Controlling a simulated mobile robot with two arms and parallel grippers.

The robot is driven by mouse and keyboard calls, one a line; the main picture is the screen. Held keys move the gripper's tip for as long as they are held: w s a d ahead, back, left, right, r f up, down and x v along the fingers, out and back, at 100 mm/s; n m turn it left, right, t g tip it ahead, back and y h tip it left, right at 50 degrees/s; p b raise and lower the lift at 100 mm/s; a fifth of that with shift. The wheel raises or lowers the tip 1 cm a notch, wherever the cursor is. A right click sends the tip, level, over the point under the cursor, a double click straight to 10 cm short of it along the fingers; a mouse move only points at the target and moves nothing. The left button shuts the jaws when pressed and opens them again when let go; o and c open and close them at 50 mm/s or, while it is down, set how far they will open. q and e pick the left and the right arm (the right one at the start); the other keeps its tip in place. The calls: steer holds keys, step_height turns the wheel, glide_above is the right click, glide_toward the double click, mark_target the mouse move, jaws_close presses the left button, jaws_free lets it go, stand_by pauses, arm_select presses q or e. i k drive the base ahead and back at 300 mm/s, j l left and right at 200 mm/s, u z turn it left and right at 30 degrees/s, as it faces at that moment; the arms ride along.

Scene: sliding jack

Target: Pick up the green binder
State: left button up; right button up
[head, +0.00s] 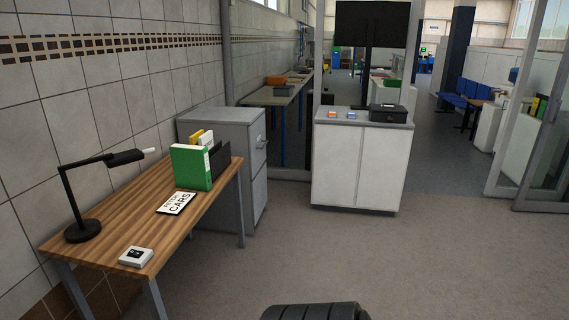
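The green binder (190,168) stands upright on the wooden desk (128,209) at the left, near the desk's far end. Its green face and white edge show. A yellow folder and white papers (203,139) rise just behind it, and a dark upright holder (219,160) stands at its right. Neither of my grippers shows in the head view.
A black desk lamp (83,229), a white sign reading CARS (177,203) and a small white box (136,257) are on the desk. A grey filing cabinet (257,150) stands beyond it. A white cabinet (360,165) stands farther back. The floor right of the desk is clear.

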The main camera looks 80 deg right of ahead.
mark_target(191, 165)
steer(key=z, duration=1.9)
steer(key=i+l+z, duration=0.3)
steer(key=i, duration=0.3)
steer(key=i+l+z, duration=0.3)
steer(key=i, duration=0.35)
steer(key=i+z, duration=0.3)
steer(key=i, duration=0.35)
steer(key=i+u, duration=0.15)
steer(key=i, duration=0.35)
steer(key=i+l+u, duration=0.15)
steer(key=i, duration=0.35)
steer(key=i+l+u, duration=0.1)
steer(key=i, duration=0.4)
steer(key=i+l+u, duration=0.15)
steer(key=i+u, duration=0.15)
steer(key=u, duration=0.15)
steer(key=i+l+u, duration=0.25)
steer(key=u, duration=0.25)
steer(key=i+l+u, duration=0.25)
steer(key=l+u, duration=0.2)
steer(key=i+l+u, duration=0.15)
steer(key=l+u, duration=0.3)
steer(key=j, duration=0.15)
